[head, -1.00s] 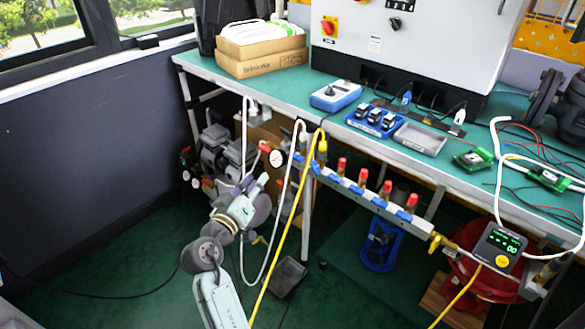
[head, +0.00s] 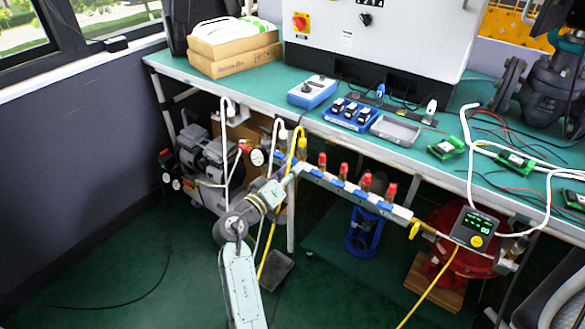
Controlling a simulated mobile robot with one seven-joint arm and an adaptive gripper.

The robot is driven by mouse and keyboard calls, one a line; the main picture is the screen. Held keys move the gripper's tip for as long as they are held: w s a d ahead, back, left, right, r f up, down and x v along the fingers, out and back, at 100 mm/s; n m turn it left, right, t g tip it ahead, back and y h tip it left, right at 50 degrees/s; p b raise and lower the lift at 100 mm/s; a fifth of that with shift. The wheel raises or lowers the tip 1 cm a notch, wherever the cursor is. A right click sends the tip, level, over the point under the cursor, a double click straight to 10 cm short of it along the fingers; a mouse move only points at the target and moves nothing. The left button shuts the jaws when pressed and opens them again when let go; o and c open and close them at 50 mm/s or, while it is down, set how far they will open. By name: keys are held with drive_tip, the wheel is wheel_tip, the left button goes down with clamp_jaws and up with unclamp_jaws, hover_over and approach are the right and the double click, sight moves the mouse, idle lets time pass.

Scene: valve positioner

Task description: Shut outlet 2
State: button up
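A grey manifold bar (head: 402,213) runs below the front edge of the bench. It carries several brass outlets with red caps, each with a blue handle by it: the first from the left (head: 322,160), the second (head: 344,171), the third (head: 366,182), and one further right (head: 390,191). No outlet numbers can be read. The second outlet's blue handle (head: 338,183) appears to lie along the bar. My gripper (head: 291,178) is at the left end of the bar, left of the first outlet; whether it touches is unclear. Its fingers are too small to judge.
White and yellow hoses (head: 301,145) hang by the bar's left end, close behind my gripper. A display unit (head: 475,228) is at the bar's right end. The bench (head: 270,104) overhangs behind; the floor in front is mostly clear.

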drive_tip(key=shift+w+d, duration=0.15)
clamp_jaws()
idle(0.4)
